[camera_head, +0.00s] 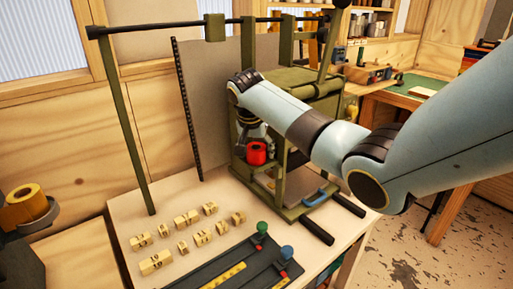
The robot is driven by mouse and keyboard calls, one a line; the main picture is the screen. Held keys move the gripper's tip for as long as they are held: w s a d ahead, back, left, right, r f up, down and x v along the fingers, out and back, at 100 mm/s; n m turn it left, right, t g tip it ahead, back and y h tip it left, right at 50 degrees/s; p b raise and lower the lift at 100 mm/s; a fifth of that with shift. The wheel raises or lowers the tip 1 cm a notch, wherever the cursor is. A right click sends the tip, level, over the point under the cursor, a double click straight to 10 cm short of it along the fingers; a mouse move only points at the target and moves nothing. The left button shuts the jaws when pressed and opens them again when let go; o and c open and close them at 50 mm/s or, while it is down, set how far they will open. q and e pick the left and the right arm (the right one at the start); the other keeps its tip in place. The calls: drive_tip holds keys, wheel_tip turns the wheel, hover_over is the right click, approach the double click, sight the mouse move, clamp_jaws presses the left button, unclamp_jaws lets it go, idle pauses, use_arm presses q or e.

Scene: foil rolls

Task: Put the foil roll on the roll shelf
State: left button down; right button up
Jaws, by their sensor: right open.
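A red foil roll (257,153) is at the front of the olive-green press (290,90), below the press's upper body. My right arm reaches in from the right, and my right gripper (251,134) is just above the red roll. The gripper is open, and the wrist partly hides it. I cannot tell whether its fingers touch the roll, or exactly what the roll rests on. A gold roll (22,206) shows at the left edge on a dark support. I cannot clearly tell which surface is the roll shelf. My left gripper is not in view.
Several small stamped blocks (187,220) lie on the pale table (130,203). A dark guide tray (215,272) with green and blue knobs lies in front. A tall olive frame (128,120) and upright panel stand behind. A green-topped workbench (418,90) is at the right.

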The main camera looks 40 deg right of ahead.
drive_tip(key=v, duration=1.2)
drive_tip(key=shift+b, duration=0.4)
drive_tip(key=shift+r, duration=0.15)
